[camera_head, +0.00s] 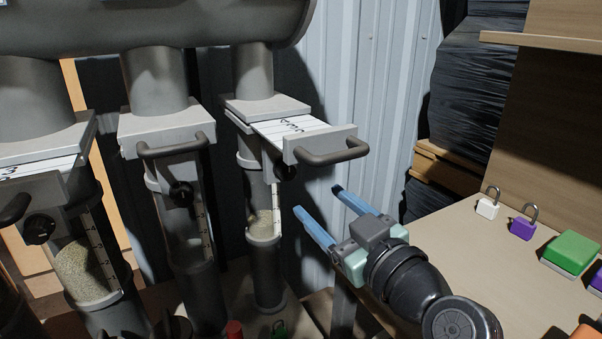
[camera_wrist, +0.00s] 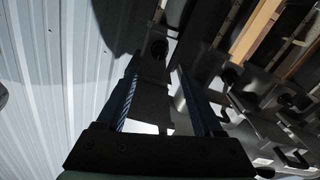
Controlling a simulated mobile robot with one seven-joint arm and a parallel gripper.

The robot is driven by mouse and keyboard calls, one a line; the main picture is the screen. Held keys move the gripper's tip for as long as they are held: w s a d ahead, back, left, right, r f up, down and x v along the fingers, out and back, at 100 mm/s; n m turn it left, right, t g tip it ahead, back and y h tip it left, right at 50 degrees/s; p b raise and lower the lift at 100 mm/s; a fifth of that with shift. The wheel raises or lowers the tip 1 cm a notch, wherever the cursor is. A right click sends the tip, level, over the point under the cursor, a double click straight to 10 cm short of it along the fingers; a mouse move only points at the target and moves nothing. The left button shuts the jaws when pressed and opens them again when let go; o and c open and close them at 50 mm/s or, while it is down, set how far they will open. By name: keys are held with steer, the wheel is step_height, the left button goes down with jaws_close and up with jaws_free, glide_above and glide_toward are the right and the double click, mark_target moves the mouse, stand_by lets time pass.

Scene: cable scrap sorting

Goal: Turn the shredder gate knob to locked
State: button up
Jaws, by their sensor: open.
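Three black round gate knobs show in the head view, one under each gate: right (camera_head: 285,171), middle (camera_head: 181,194) and left (camera_head: 39,229). No label tells which is the shredder's. The right gate slide (camera_head: 305,136) is pulled out, showing a marked white plate and a grey handle. My gripper (camera_head: 317,198) is open and empty. Its two blue fingers point toward the right column, a little right of and below the right knob, apart from it. In the wrist view a dark round knob (camera_wrist: 158,48) lies beyond the fingertips, roughly between them. Its lock position is too dark to read.
The middle gate handle (camera_head: 173,148) and left gate handle (camera_head: 15,208) stick out at left. Clear tubes with granules hang below the gates. A bench (camera_head: 470,240) at right holds a white padlock (camera_head: 487,209), a purple padlock (camera_head: 522,228) and a green block (camera_head: 571,252).

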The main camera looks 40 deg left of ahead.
mark_target(289, 174)
steer(key=b+x, duration=0.1)
steer(key=x, duration=0.9)
steer(key=shift+a, duration=0.1)
jaws_close()
